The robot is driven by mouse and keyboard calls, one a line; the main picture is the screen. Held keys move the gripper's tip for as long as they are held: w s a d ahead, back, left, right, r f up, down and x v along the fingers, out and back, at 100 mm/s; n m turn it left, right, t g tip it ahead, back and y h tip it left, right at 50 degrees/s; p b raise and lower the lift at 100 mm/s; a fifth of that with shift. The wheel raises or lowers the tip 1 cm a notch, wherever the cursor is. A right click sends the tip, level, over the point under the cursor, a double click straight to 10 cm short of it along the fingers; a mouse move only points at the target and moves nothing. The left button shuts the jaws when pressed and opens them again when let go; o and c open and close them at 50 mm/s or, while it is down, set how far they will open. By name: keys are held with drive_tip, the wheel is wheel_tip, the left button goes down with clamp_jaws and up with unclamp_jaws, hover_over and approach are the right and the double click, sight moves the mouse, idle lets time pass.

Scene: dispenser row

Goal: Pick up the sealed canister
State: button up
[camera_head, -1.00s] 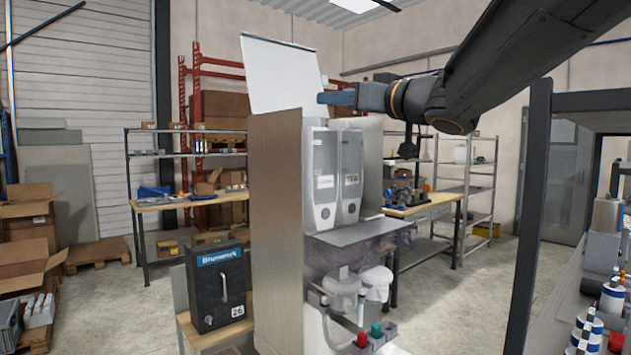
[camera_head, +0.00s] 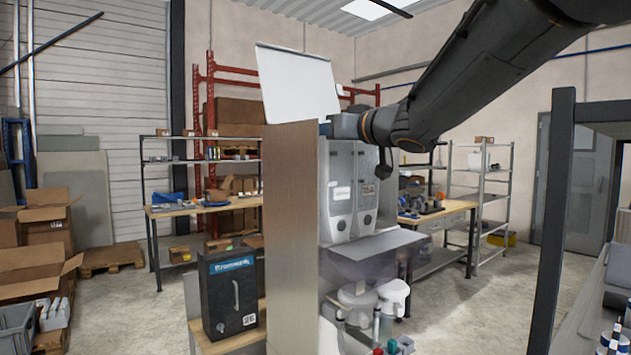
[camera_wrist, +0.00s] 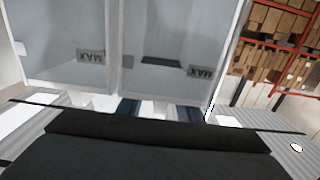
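I cannot identify a sealed canister for certain. A blue-and-white striped canister (camera_head: 607,343) shows at the bottom right of the head view, cut by the frame edge. My gripper (camera_head: 333,128) is at the top of the dispenser (camera_head: 292,230), just beside the raised white panel (camera_head: 300,82), whose edge partly hides its tips. In the wrist view, two bluish fingertips (camera_wrist: 158,110) stand apart with nothing visible held between them. Two translucent hoppers (camera_wrist: 165,45) marked MAX fill the upper part of that view.
A dark case (camera_head: 228,290) marked 26 stands left of the dispenser. A dark-framed shelf (camera_head: 550,240) stands close at right. Open cardboard boxes (camera_head: 40,235) are at far left. Workbenches and racks line the back; some floor between is clear.

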drive_tip(key=shift+w, duration=0.1)
clamp_jaws()
idle(1.4)
